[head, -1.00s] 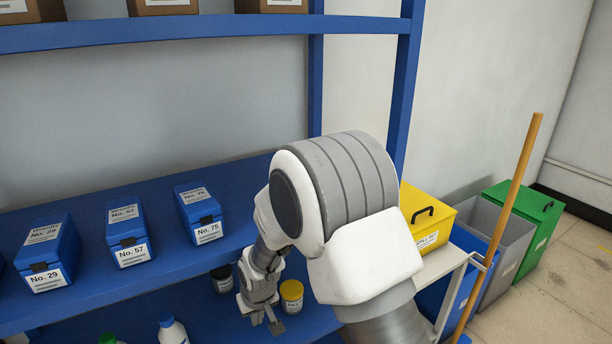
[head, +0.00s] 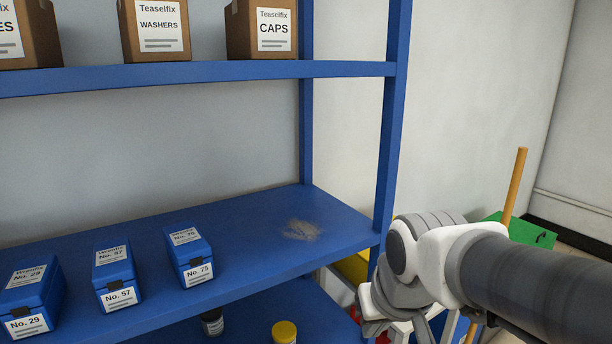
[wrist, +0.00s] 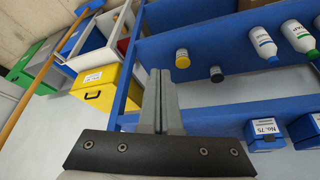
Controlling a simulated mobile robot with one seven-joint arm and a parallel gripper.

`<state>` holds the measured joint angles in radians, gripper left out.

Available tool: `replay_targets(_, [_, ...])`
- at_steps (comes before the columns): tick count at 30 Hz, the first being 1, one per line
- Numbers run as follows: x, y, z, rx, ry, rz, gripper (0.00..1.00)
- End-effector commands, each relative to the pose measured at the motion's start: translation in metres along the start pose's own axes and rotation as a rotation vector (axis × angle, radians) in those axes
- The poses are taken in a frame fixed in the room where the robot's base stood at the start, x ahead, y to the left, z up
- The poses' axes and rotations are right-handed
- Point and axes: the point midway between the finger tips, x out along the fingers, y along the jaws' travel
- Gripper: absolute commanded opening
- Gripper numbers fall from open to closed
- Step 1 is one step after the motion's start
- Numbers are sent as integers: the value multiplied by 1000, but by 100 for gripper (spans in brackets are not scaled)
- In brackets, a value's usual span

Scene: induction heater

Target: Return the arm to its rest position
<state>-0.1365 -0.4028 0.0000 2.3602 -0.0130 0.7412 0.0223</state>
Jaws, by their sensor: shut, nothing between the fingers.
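My gripper (wrist: 161,100) shows in the wrist view with its two fingers together and nothing between them. It is apart from the blue shelf unit (wrist: 215,70), pointing past its end post. In the head view my arm is at the lower right, beside the right end of the shelf unit (head: 345,69). The gripper's fingers cannot be made out there; they are hidden or out of the frame.
Blue boxes No. 29 (head: 28,295), No. 57 (head: 114,277) and No. 75 (head: 188,257) stand on the middle shelf, with a dusty patch (head: 302,230) to their right. A yellow-lidded jar (head: 284,332) stands below. A wooden pole (head: 515,187) and green bin (head: 520,232) are at right. A yellow box (wrist: 95,93) is near the gripper.

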Motion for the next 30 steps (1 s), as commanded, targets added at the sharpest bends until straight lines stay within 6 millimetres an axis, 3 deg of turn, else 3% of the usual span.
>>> replay_targets(3, [-24,14,24,41,24,19,0])
replay_targets(12, [-58,32,76,116,54,56,0])
replay_targets(24, [-150,31,28,110,48,53,0])
replay_targets(30, [-182,31,13,110,48,52,0])
